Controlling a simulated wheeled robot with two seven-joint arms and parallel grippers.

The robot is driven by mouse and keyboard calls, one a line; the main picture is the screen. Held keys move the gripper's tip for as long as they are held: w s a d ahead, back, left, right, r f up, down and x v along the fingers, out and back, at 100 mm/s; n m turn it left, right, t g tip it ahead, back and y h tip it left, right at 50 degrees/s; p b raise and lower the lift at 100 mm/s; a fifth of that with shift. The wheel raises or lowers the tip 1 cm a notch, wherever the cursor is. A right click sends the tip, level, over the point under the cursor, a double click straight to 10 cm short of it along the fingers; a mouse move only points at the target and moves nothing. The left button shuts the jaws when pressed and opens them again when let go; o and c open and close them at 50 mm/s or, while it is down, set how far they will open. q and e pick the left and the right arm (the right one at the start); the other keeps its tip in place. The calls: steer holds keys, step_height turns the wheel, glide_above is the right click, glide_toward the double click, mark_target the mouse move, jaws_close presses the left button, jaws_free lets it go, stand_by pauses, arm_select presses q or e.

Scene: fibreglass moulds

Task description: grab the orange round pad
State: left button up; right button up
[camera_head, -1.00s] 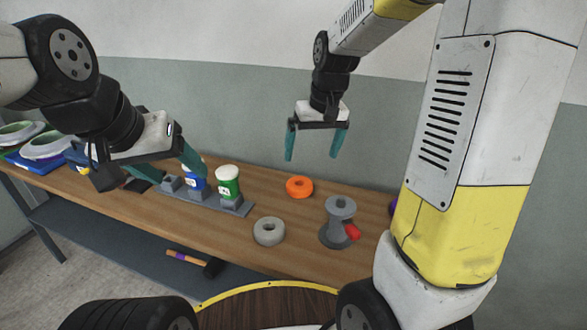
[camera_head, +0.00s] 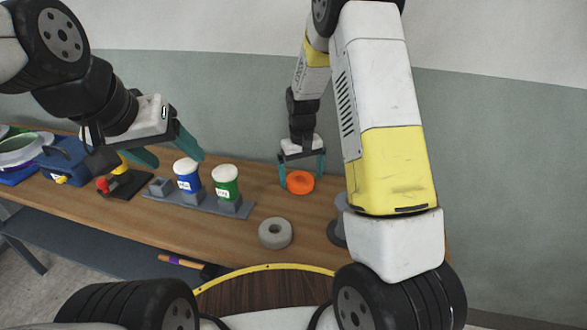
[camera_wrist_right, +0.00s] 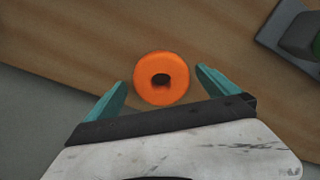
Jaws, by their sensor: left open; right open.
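The orange round pad (camera_head: 300,183) is a ring with a dark centre hole, lying on the wooden bench toward its back edge. It also shows in the right wrist view (camera_wrist_right: 161,79). My right gripper (camera_head: 303,186) is open above the pad, pointing down, with its teal fingers on either side of it. In the right wrist view its fingertips (camera_wrist_right: 160,77) stand apart with the pad between them, and I see no contact. My left gripper (camera_head: 172,157) is open and empty, above the bench at the left.
A grey ring (camera_head: 275,233) lies in front of the pad. A blue cup (camera_head: 187,178) and a green cup (camera_head: 226,185) stand in a grey rack (camera_head: 240,210) to the left. A grey spool-like stand (camera_head: 338,230) is partly hidden behind my right arm.

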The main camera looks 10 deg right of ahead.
steer(key=shift+f, duration=0.85)
steer(key=shift+c, duration=0.3)
